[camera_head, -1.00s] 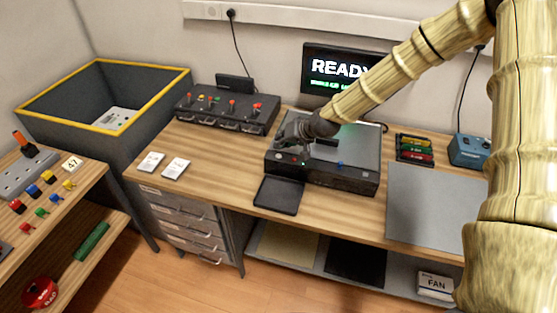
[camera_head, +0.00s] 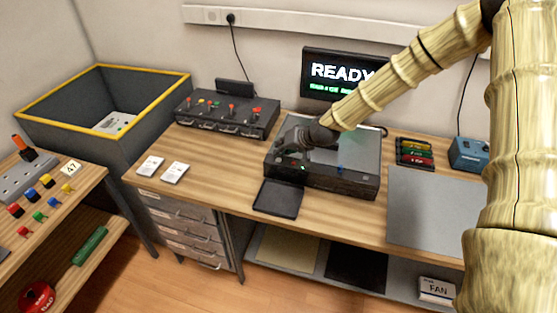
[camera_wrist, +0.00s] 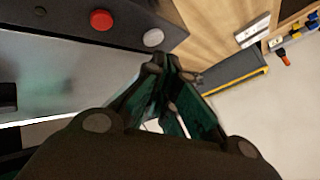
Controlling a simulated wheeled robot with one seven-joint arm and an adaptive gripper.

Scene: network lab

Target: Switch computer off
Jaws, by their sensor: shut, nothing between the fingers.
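The computer (camera_head: 345,182) is a low dark case with a clear top, standing on the bench. Its front panel in the wrist view (camera_wrist: 60,22) carries a red button (camera_wrist: 101,20) and a pale round button (camera_wrist: 153,38). A monitor (camera_head: 342,88) behind it reads READY with green text below. My gripper (camera_head: 290,158) is at the computer's front left corner, hiding part of it. In the wrist view, my gripper (camera_wrist: 172,70) is shut and empty, with its fingertips close to the pale button. I cannot tell whether they touch the case.
A black tray (camera_head: 278,198) lies in front of the computer. A panel of switches (camera_head: 227,113) stands to its left, and a grey mat (camera_head: 430,208) lies to its right. A yellow-rimmed bin (camera_head: 60,130) is at far left. Coloured modules (camera_head: 415,151) and a blue box (camera_head: 469,153) stand at right.

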